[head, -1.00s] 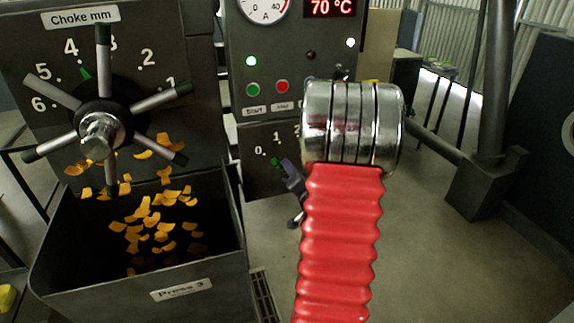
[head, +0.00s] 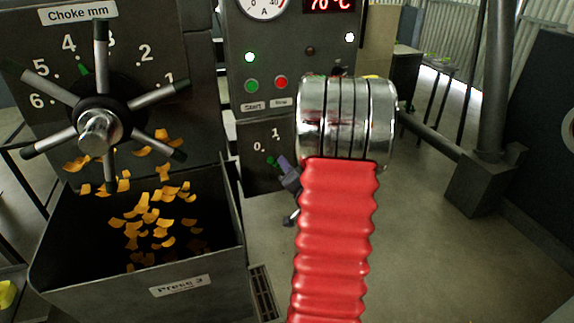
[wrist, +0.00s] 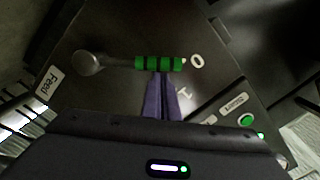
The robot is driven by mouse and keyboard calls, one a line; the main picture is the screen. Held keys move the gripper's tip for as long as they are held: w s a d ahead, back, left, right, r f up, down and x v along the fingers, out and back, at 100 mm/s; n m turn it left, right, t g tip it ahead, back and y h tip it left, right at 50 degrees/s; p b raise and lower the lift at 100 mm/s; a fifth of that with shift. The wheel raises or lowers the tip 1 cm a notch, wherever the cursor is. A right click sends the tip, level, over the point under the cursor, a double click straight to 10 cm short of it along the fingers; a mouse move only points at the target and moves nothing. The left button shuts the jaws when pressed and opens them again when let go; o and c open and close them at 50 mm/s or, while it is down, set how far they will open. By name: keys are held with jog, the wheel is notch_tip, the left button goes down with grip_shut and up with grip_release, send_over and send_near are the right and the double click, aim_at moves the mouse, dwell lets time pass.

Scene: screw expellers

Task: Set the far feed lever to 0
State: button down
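The feed lever (wrist: 112,62) shows in the wrist view with a silver hub, a thin rod and a banded green grip. Its white tip points at the 0 mark (wrist: 197,60), away from the 1 mark (wrist: 184,94). In the head view its green end (head: 271,161) shows low on the panel near 0. The purple fingers of my gripper (wrist: 161,76) are close together, with their tips at the side of the green grip on the 1 side. Contact looks likely, but the tips' depth is hard to judge. The lever's lower part is hidden in the head view.
A spoked choke wheel (head: 99,128) stands at the left, above a dark bin (head: 200,272) holding orange flakes. The Start button (head: 251,86) and a red button (head: 281,82) sit above the lever. My red and silver arm blocks the middle; open floor lies right.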

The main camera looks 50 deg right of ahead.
jog(key=s+a+r, duration=0.3)
jog(key=s, duration=0.7)
jog(key=shift+s, duration=0.4)
dwell(0.4)
jog(key=s+f+n+g+y, duration=0.2)
jog(key=s+f+n+g, duration=0.1)
jog(key=s+f+g, duration=0.65)
jog(key=w+a+r+n+y, duration=0.2)
jog(key=a+r+n, duration=0.2)
jog(key=a, duration=1)
jog(key=w+a+r+n+y, duration=0.2)
jog(key=a+r+n, duration=0.2)
jog(key=a, duration=1)
jog(key=w+a+r+n+y, duration=0.2)
jog(key=a+r+n, duration=0.3)
jog(key=a, duration=0.8)
jog(key=shift+a+r+y, duration=0.4)
jog(key=shift+r, duration=0.5)
